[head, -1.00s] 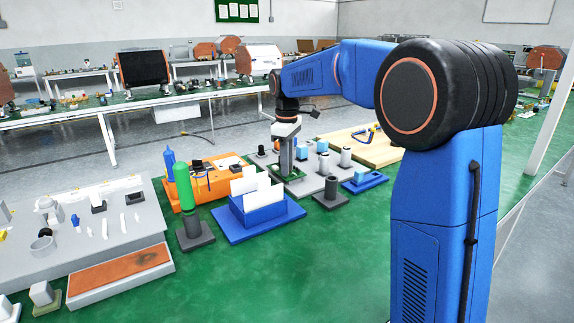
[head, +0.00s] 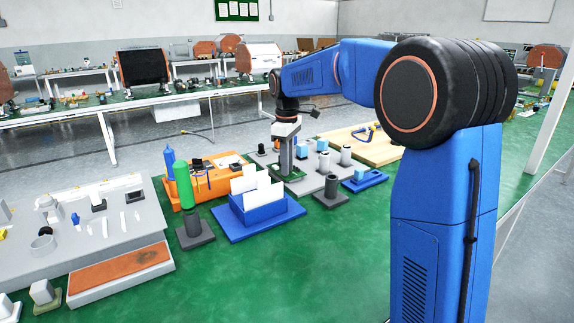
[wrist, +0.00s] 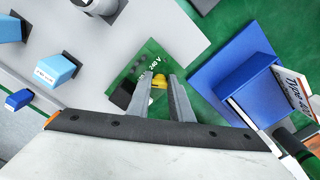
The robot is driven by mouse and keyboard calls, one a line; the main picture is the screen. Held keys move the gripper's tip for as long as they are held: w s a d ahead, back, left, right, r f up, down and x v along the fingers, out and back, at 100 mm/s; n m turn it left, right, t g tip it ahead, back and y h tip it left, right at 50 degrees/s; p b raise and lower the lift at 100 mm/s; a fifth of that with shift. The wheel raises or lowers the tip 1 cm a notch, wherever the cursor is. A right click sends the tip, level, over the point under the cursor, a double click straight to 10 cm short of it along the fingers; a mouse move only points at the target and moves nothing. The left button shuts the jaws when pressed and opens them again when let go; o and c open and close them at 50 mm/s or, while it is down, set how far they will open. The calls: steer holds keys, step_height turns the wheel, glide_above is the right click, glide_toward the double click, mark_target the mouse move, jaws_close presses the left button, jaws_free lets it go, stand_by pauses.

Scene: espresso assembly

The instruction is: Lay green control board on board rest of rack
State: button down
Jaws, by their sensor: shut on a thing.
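My gripper (wrist: 164,98) points down in the wrist view, its two grey fingers shut on a yellow part (wrist: 159,82) of the green control board (wrist: 128,72). The board is a dark green square with white "240 V" lettering and a black block. In the head view the board (head: 294,178) shows as a green edge under my gripper, at the left edge of the grey rack plate (head: 312,184). The board rest is hidden, and I cannot tell whether the board touches anything beneath it.
A blue holder (head: 262,222) with white cards stands close to the left of my gripper. A green cylinder (head: 183,185) on a dark base and an orange tray (head: 222,182) are farther left. Light blue blocks (wrist: 57,70) and grey posts (head: 331,186) stand near the board.

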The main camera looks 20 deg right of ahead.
steer(key=c, duration=1.5)
jaws_free()
steer(key=shift+r, duration=3)
